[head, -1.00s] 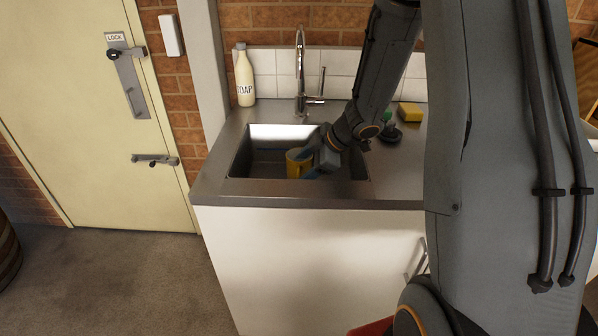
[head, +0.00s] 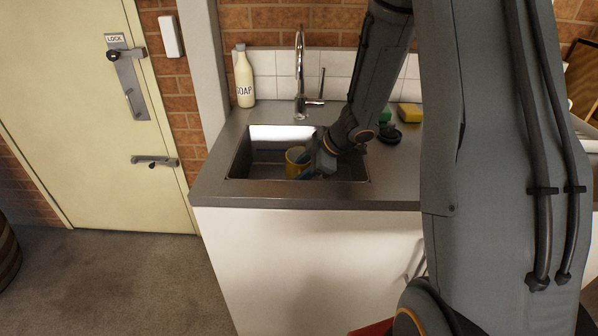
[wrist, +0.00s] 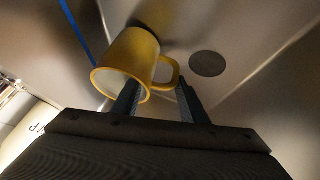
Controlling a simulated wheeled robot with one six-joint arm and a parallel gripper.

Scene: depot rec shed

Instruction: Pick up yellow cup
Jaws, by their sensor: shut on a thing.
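The yellow cup (head: 292,168) is in the sink basin (head: 240,160), partly hidden by my gripper (head: 309,168) in the head view. In the wrist view the cup (wrist: 127,55) shows its pale inside, with its handle towards my gripper (wrist: 158,86). One finger overlaps the cup's rim and the other lies just beyond the handle. The fingers are shut on the cup at its handle side. I cannot tell whether the cup touches the basin floor.
The tap (head: 300,75) rises behind the basin. A soap bottle (head: 244,77) stands at the counter's back left. A yellow sponge (head: 410,113) and a dark round item (head: 389,134) lie right of the basin. The wrist view shows the drain (wrist: 207,64).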

